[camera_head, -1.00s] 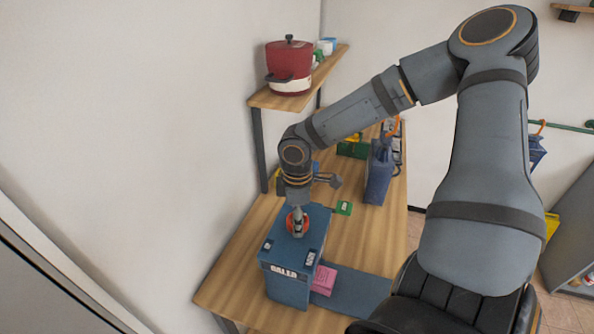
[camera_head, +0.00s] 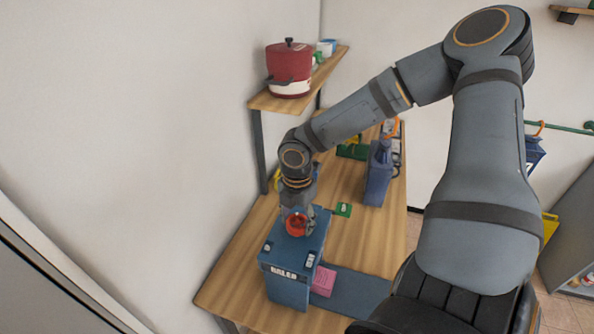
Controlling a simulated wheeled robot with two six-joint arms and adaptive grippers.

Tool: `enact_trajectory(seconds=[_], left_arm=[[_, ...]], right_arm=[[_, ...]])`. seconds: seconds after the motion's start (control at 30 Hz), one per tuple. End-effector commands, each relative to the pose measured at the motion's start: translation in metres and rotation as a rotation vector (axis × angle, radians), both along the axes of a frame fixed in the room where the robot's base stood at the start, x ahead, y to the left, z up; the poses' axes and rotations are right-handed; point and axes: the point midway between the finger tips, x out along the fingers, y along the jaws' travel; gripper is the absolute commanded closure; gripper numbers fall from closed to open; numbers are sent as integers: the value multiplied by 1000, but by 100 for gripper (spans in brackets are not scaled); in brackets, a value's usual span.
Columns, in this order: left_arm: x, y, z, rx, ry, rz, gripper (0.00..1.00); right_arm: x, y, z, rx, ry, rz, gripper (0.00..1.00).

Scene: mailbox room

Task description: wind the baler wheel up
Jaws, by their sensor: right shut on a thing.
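The baler (camera_head: 287,287) is a blue box with a label on its front, standing on the wooden table. Its red wheel (camera_head: 295,224) sits on the top face. My right gripper (camera_head: 298,226) points down onto the wheel from above and is shut on it. The fingers partly cover the wheel, so its far side is hidden. My left gripper is out of view.
A pink block (camera_head: 323,281) lies beside the baler on a blue strip (camera_head: 357,293). A red pot (camera_head: 289,67) stands on the shelf (camera_head: 283,101) above.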

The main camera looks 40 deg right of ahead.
Motion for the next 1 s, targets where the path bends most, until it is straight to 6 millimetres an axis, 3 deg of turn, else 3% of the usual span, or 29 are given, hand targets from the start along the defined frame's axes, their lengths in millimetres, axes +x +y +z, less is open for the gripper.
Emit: enact_trajectory(seconds=[1.0], left_arm=[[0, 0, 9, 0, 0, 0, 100]], right_arm=[[4, -2, 4, -9, -8, 962, 78]])
